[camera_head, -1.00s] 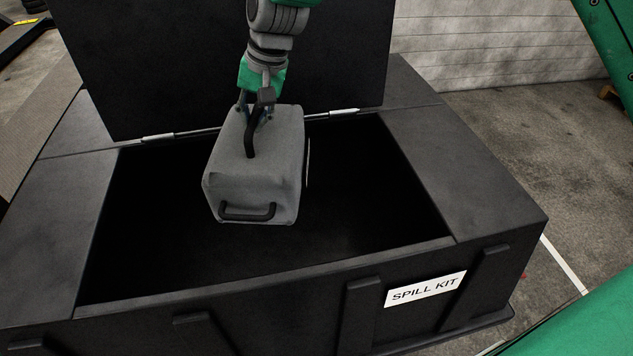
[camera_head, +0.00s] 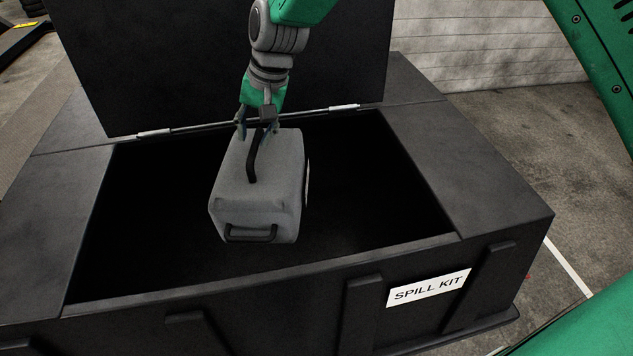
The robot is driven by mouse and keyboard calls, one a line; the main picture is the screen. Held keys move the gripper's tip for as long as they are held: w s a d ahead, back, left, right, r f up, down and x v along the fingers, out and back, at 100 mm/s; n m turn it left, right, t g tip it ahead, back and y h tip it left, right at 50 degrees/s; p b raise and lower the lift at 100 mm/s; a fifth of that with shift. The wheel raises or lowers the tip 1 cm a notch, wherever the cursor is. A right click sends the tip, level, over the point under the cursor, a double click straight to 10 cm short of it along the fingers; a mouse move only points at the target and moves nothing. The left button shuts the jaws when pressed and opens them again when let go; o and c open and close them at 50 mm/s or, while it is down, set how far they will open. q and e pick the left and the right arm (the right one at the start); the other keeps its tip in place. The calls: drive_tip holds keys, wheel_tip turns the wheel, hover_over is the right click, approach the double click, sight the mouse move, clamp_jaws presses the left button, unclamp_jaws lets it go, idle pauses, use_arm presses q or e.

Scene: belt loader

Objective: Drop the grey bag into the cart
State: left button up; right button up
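The grey bag (camera_head: 257,180) is a boxy soft case with dark handles on its top and front side. It hangs slightly tilted over the opening of a large black box (camera_head: 488,205) labelled SPILL KIT. My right gripper (camera_head: 257,127) is above the bag and shut on its top handle; the fingertips are partly hidden by the handle. The bag's underside and the dark inside of the box are hard to make out. No wheeled cart shows. My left gripper is not in view.
The box's black lid (camera_head: 225,60) stands open behind the bag, with hinges along the back rim. The opening has free room left and right of the bag. Concrete floor (camera_head: 540,130) and a pale wall (camera_head: 490,40) lie at the right.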

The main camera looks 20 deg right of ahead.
drive_tip(key=shift+s+d+f, duration=0.2)
drive_tip(key=shift+d+f, duration=0.05)
drive_tip(key=shift+d, duration=0.05)
drive_tip(key=shift+w+d+r, duration=0.1)
drive_tip(key=shift+d+r, duration=0.2)
drive_tip(key=shift+r, duration=0.1)
drive_tip(key=v, duration=1.1)
drive_tip(key=shift+a, duration=0.15)
